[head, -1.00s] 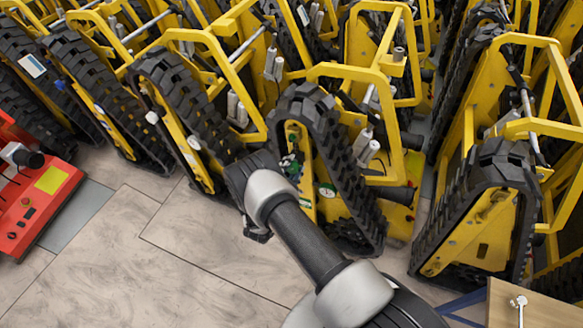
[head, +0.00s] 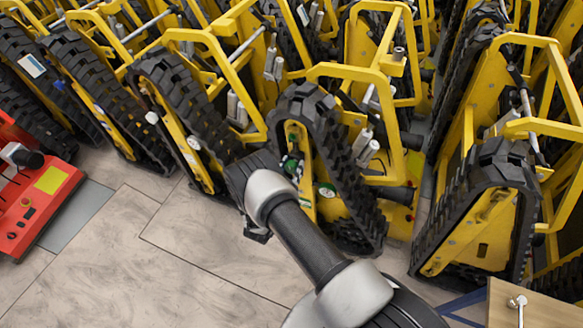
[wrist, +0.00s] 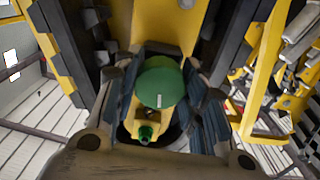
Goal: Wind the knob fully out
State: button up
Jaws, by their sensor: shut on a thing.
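The round green knob (wrist: 160,82) sits in the middle of the wrist view, against the yellow body of a tracked carrier (wrist: 190,18). My gripper (wrist: 161,74) has its dark fingers on the left and right of the knob and is shut on it. In the head view my gripper (head: 288,168) reaches inside the track loop of the middle carrier, largely hidden by my wrist. Only bits of green show there. How far the knob stands out cannot be told.
A small green fitting (wrist: 146,133) lies just below the knob in the wrist view. The black rubber track (head: 342,170) rises close beside my gripper. Other yellow carriers stand close around. A red machine (head: 32,205) is at left. The floor (head: 150,265) in front is clear.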

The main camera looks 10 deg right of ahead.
jog(key=n, duration=0.4)
jog(key=shift+r+n, duration=0.1)
jog(key=shift+n, duration=0.2)
jog(key=n, duration=0.3)
jog(key=shift+n, duration=0.3)
jog(key=n, duration=1.2)
jog(key=shift+n, duration=0.3)
jog(key=n, duration=0.3)
jog(key=shift+n, duration=0.4)
jog(key=n, duration=0.4)
jog(key=shift+r, duration=0.1)
jog(key=shift+n, duration=1.7)
jog(key=shift+n, duration=0.3)
